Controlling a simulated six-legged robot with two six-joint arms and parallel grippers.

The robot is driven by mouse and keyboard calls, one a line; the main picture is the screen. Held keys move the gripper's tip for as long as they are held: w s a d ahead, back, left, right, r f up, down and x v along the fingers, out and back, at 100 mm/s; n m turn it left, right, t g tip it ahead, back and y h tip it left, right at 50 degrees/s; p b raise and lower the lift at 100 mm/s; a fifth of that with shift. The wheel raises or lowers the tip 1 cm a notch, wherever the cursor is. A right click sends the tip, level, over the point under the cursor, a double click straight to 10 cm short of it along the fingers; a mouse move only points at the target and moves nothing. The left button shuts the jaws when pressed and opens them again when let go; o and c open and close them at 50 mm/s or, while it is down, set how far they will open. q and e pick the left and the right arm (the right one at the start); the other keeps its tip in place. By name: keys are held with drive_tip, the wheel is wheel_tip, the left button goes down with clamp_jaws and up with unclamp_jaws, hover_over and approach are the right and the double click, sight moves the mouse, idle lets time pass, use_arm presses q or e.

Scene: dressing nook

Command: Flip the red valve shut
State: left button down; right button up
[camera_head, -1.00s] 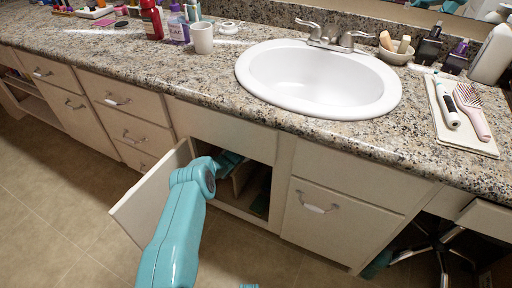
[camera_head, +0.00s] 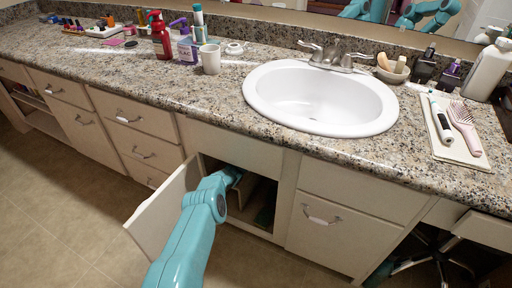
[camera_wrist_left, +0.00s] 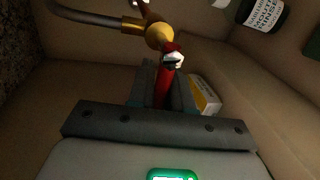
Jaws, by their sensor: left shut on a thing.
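The valve shows in the left wrist view, with a round brass body (camera_wrist_left: 158,37) on a grey pipe (camera_wrist_left: 88,17). Its red handle (camera_wrist_left: 163,88) runs down from the body between the jaws of my left gripper (camera_wrist_left: 161,86). The gripper is shut on this handle; the jaws hide part of it. In the head view my left arm reaches into the open cabinet (camera_head: 262,196) under the sink, and the valve is hidden there. My right gripper is not in view.
The open cabinet door (camera_head: 160,213) stands left of my arm. Inside the cabinet, a dark labelled bottle (camera_wrist_left: 263,14) and a yellow-and-white box (camera_wrist_left: 206,95) are close to the gripper. The sink (camera_head: 320,98) and countertop are above.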

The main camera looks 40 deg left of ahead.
use_arm(q)
drive_tip(key=shift+r+m, duration=0.3)
drive_tip(key=shift+m, duration=0.1)
drive_tip(key=c, duration=1.1)
unclamp_jaws()
drive_tip(key=shift+w+f, duration=0.1)
drive_tip(key=shift+c, duration=0.2)
drive_tip(key=shift+p, duration=0.35)
drive_tip(key=p+v, duration=1.2)
drive_tip(key=v, duration=0.4)
drive_tip(key=shift+s, duration=0.2)
